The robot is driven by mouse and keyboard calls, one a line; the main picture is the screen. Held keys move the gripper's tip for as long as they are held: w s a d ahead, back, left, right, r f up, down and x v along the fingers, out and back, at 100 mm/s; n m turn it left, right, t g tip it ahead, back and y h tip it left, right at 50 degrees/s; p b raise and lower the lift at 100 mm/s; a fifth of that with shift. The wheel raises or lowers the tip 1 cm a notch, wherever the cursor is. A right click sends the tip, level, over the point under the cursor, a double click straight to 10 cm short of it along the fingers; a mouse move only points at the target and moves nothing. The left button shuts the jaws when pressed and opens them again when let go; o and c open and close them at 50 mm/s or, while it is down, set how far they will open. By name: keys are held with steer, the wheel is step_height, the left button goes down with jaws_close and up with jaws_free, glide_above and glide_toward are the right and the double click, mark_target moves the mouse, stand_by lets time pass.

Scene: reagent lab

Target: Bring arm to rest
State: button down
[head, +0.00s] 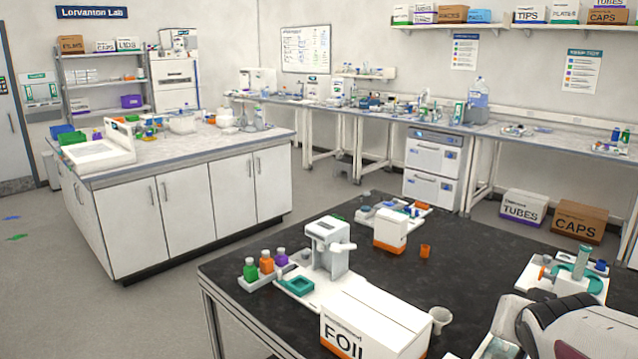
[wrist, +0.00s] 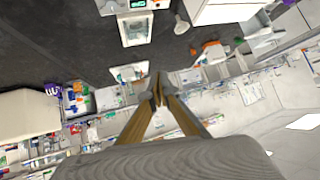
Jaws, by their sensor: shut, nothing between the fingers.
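My gripper (wrist: 157,90) shows in the wrist view with its two tan, grey-tipped fingers together at the middle of the picture. It is shut and empty. The wrist view is tilted, with the dark bench top (wrist: 75,45) at its upper left and the room's shelves and benches beyond the fingers. In the head view the black bench top (head: 385,262) fills the lower right. The fingers cannot be made out in the head view.
The black bench bears a FOIL box (head: 375,325), a white device (head: 328,245), bottles in a rack (head: 262,277), an orange cup (head: 425,251), a white cup (head: 440,318) and a green-topped stand (head: 580,262). Bare surface lies between them. A white-cabinet island (head: 185,215) stands left.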

steer(key=s+a+f+n+g+y, duration=0.2)
steer(key=s+a+n, duration=0.1)
steer(key=s+a, duration=0.5)
steer(key=s+a+f+n+g+y, duration=0.1)
steer(key=s+a+f+n+g, duration=0.1)
steer(key=s+a, duration=0.6)
steer(key=s+n, duration=0.1)
steer(key=s, duration=0.5)
steer(key=shift+s+a+y, duration=0.15)
steer(key=shift+s+y, duration=0.2)
steer(key=shift+y, duration=0.05)
steer(key=c, duration=2.8)
jaws_free()
